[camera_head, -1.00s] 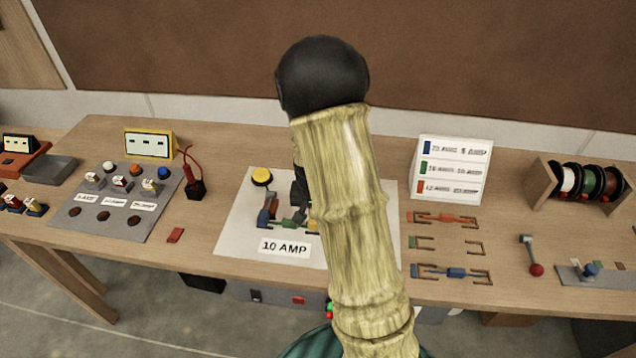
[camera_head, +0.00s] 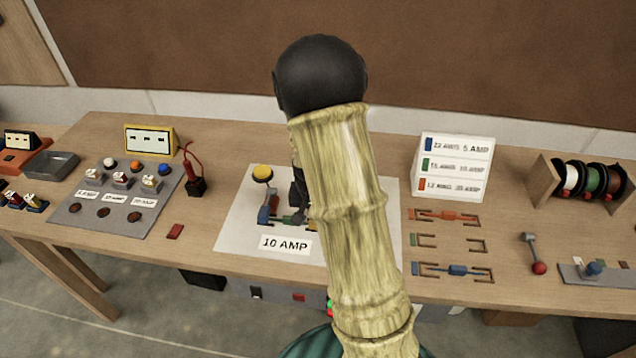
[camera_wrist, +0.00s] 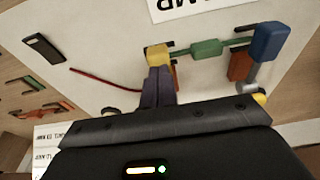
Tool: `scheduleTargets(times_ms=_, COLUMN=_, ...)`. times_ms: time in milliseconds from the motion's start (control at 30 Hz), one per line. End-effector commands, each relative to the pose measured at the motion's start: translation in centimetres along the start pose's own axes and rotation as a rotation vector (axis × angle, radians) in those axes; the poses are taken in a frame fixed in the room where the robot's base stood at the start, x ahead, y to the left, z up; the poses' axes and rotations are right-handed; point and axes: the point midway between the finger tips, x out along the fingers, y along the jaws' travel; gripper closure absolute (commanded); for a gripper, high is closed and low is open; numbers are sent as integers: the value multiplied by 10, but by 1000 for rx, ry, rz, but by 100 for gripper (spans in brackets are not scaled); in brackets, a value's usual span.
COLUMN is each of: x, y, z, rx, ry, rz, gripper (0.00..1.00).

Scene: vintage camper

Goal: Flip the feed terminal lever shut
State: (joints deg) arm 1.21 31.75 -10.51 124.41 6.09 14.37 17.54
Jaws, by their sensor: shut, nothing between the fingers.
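My gripper (camera_wrist: 159,76) is shut and empty. In the wrist view its fingertips are at a yellow block (camera_wrist: 158,54); I cannot tell whether they touch it. A green piece (camera_wrist: 206,47) spans from the yellow block to a blue block (camera_wrist: 268,42). No label shows which block is the feed terminal. In the head view, my arm hides part of this assembly; the blue block (camera_head: 273,201) and green piece (camera_head: 292,219) show to its left, with my dark gripper (camera_head: 299,200) close by.
A grey panel (camera_head: 100,215) lies left. A white chart (camera_head: 453,165), wire pieces (camera_head: 452,270) and a spool rack (camera_head: 545,183) are right.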

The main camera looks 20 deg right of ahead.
Motion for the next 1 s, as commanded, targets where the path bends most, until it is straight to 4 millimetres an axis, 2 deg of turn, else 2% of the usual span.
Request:
scheduleTargets(times_ms=33, x=1, y=1, z=8, rx=-5, ry=-25, rz=8, gripper=100)
scheduleTargets(times_ms=367, x=-45, y=1, z=-5, rx=-2, ry=-2, rz=-1, gripper=100)
scheduleTargets(times_ms=467, x=-52, y=0, z=5, rx=-4, ry=3, rz=-3, gripper=100)
scheduleTargets(times_ms=900, x=-108, y=-1, z=42, rx=-4, ry=6, rz=-5, gripper=100)
scheduleTargets(times_ms=1000, x=-116, y=0, z=48, rx=-2, ry=5, rz=-4, gripper=100)
